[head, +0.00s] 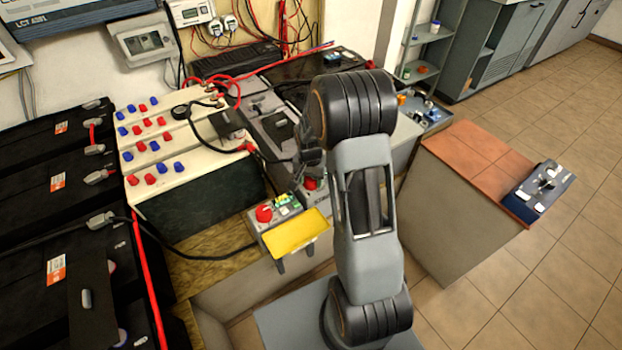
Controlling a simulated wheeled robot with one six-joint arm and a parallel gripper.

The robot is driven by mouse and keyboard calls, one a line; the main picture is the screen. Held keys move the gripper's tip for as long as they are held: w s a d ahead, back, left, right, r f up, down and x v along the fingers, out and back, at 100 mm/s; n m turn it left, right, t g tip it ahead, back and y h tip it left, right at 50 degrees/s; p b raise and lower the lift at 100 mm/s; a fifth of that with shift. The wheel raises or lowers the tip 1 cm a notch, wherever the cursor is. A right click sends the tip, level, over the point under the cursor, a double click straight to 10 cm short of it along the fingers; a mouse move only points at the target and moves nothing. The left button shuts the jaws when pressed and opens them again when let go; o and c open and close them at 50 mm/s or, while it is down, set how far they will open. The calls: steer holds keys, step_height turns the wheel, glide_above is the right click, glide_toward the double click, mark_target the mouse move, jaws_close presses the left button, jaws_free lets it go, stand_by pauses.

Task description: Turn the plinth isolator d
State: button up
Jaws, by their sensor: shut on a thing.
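A grey isolator box (322,197) stands low beside the battery bench, partly behind my arm. Its red rotary knob (311,184) shows just below my gripper (310,168). My gripper points down and is shut on this knob; the fingertips are small and dark, so the exact grip is hard to see. I cannot tell from labels which one is the plinth isolator.
Black batteries (60,180) with cables fill the left. A white-topped battery bank (170,150) stands behind the boxes. A terracotta-topped block (470,160) at right carries a blue switch box (538,190). The tiled floor at right is clear.

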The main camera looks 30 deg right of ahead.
steer(key=m, duration=0.5)
steer(key=shift+m, duration=0.4)
stand_by(0.4)
steer(key=o, duration=0.6)
steer(key=shift+o, duration=0.2)
steer(key=shift+r, duration=0.1)
step_height(320, 180, up, 14)
steer(key=p, duration=0.2)
steer(key=shift+w, duration=0.2)
